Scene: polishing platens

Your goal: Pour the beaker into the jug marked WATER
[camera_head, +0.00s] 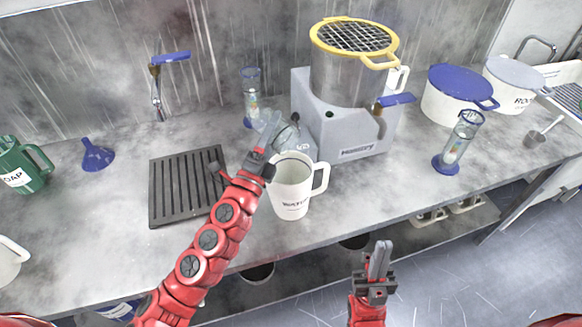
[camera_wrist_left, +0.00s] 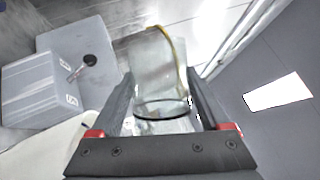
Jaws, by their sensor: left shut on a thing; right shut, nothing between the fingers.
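The jug marked WATER (camera_head: 288,194) is white and stands upright on the counter, its handle to the right. My left gripper (camera_head: 262,152) is shut on a clear glass beaker (camera_head: 269,128), just above and behind the jug's left rim. The beaker also shows between the fingers in the left wrist view (camera_wrist_left: 158,72); it looks tilted, and how much liquid it holds is unclear. Part of a pale rounded thing, likely the jug, shows at the lower left there. My right gripper (camera_head: 378,260) is shut and empty, in front of the counter edge.
A grey machine (camera_head: 350,138) with a yellow-rimmed vessel stands behind. A black drain rack (camera_head: 180,188) lies left, with a blue funnel (camera_head: 97,155) and green jug (camera_head: 25,165) beyond. A measuring cylinder (camera_head: 457,145) stands right.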

